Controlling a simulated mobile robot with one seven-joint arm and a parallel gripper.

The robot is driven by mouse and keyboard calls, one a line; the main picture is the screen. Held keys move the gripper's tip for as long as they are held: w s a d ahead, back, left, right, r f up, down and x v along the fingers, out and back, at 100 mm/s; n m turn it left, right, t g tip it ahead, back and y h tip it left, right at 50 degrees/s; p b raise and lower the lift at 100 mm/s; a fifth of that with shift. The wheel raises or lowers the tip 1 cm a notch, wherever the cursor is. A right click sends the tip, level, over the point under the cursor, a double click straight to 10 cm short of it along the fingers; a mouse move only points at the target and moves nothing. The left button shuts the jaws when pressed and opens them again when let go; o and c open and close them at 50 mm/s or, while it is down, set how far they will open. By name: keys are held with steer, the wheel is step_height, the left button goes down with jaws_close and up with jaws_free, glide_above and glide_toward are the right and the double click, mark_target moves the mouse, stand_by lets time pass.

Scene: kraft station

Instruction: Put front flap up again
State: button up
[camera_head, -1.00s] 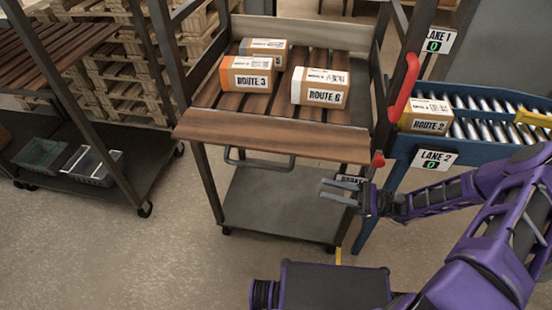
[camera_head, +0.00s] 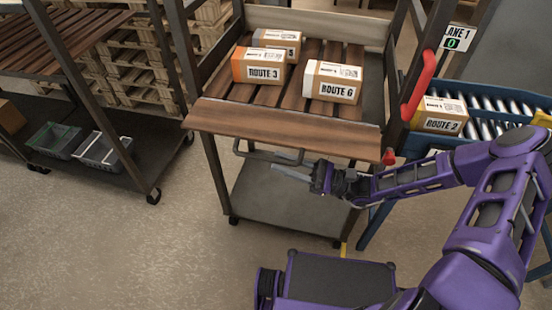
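The front flap (camera_head: 285,130) is a brown wooden panel along the front of the cart's slatted deck. It is folded outward toward me and does not stand upright. A grey bar handle (camera_head: 268,156) shows below its front edge. My gripper (camera_head: 281,166) is just below the flap's front edge, close to the right part of the handle, with its fingers pointing left. The fingers are apart and nothing shows between them. I cannot tell whether they touch the handle.
Boxes marked ROUTE 3 (camera_head: 259,68), ROUTE 6 (camera_head: 333,82) and another box (camera_head: 277,41) stand on the deck behind the flap. A ROUTE 2 box (camera_head: 440,115) sits on the roller conveyor (camera_head: 490,127) at right. A red handle (camera_head: 419,85) is on the cart's right post.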

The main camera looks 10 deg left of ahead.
steer(key=shift+x, duration=1.2)
jaws_close()
stand_by(0.6)
